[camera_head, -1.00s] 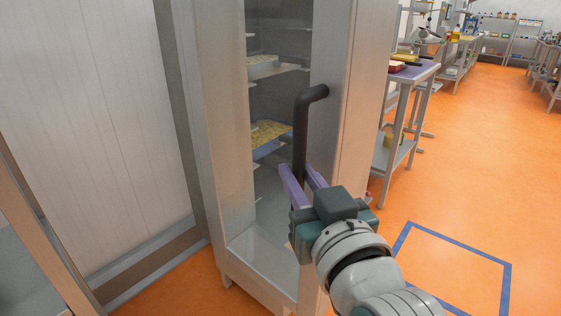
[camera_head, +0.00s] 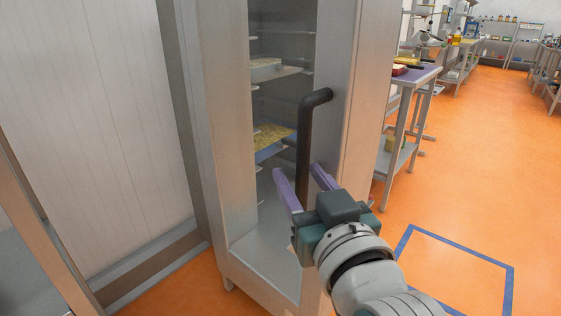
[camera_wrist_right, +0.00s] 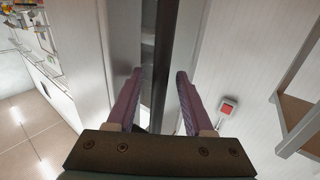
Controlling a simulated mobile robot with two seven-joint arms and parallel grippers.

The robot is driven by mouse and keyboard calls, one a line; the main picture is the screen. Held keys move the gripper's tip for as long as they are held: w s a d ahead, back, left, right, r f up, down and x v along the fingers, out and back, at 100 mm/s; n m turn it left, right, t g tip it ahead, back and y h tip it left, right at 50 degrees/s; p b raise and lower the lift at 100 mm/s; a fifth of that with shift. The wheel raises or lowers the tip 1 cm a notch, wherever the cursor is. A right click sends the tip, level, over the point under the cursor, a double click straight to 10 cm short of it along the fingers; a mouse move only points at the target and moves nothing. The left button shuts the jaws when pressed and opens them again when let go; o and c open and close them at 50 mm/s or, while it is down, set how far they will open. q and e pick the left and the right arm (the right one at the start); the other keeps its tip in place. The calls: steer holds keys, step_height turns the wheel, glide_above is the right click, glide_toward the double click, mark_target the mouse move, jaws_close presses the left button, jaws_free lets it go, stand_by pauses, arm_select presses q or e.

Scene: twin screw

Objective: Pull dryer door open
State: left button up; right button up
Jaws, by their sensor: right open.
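The dryer (camera_head: 222,120) is a tall grey metal cabinet left of centre in the head view, with trays on shelves showing inside. Its dark bar handle (camera_head: 306,130) stands upright and bends at the top toward the metal frame; it also shows in the right wrist view as a dark bar (camera_wrist_right: 165,50). My right gripper (camera_head: 297,170) is open, its purple fingers on either side of the handle's lower part. The right wrist view shows the handle between the spread fingers, with gaps visible. I cannot tell whether the door is ajar. My left gripper is not in view.
A side table (camera_head: 418,76) with items stands behind the dryer on the right. Orange floor (camera_head: 480,180) with a blue taped outline (camera_head: 460,252) lies open at the right. A pale panelled wall (camera_head: 90,120) is at the left.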

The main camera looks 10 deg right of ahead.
steer(key=s+d+p, duration=0.1)
steer(key=s, duration=0.8)
steer(key=shift+s+d, duration=0.3)
steer(key=shift+s, duration=0.1)
